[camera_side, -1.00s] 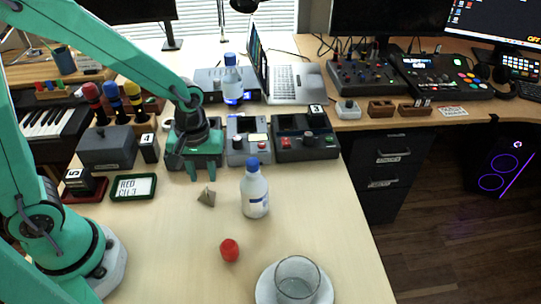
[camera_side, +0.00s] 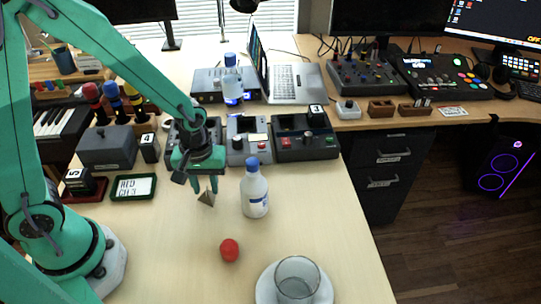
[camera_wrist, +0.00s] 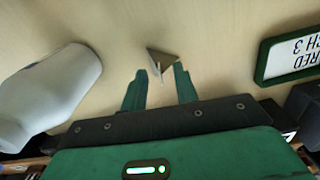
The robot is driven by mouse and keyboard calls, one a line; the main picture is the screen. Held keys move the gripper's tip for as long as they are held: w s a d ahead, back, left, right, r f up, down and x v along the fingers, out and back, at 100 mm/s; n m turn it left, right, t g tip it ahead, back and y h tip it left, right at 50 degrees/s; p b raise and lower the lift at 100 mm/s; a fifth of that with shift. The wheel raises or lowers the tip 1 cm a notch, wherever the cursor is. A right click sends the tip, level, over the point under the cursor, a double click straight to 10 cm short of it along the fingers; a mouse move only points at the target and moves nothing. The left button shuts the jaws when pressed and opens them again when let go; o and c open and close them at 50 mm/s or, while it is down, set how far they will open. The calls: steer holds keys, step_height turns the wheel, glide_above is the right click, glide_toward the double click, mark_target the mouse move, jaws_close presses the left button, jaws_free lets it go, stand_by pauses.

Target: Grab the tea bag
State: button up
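The tea bag (camera_side: 207,199) is a small brown-grey pyramid on the pale table, left of the white bottle. It also shows in the wrist view (camera_wrist: 162,63), at the tips of my gripper's fingers. My gripper (camera_side: 205,188) points down over it in the side view. In the wrist view my gripper (camera_wrist: 160,74) has its two green fingers apart, with the tea bag between and slightly beyond the tips. Whether a finger touches it I cannot tell.
The white bottle with blue cap (camera_side: 254,191) stands close on the right. A red ball-like object (camera_side: 229,250) and a glass cup (camera_side: 297,279) on a saucer (camera_side: 265,291) are nearer the camera. A green-framed sign (camera_side: 134,187) lies left, with consoles (camera_side: 305,146) behind.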

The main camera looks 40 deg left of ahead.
mark_target(206, 188)
jaws_close()
steer(key=shift+r, duration=0.1)
stand_by(0.4)
steer(key=shift+r, duration=0.7)
step_height(206, 188, up, 3)
steer(key=shift+f, duration=0.15)
steer(key=s+d+r, duration=0.6)
steer(key=s+d, duration=0.2)
steer(key=shift+d+r, duration=0.3)
steer(key=shift+r, duration=0.05)
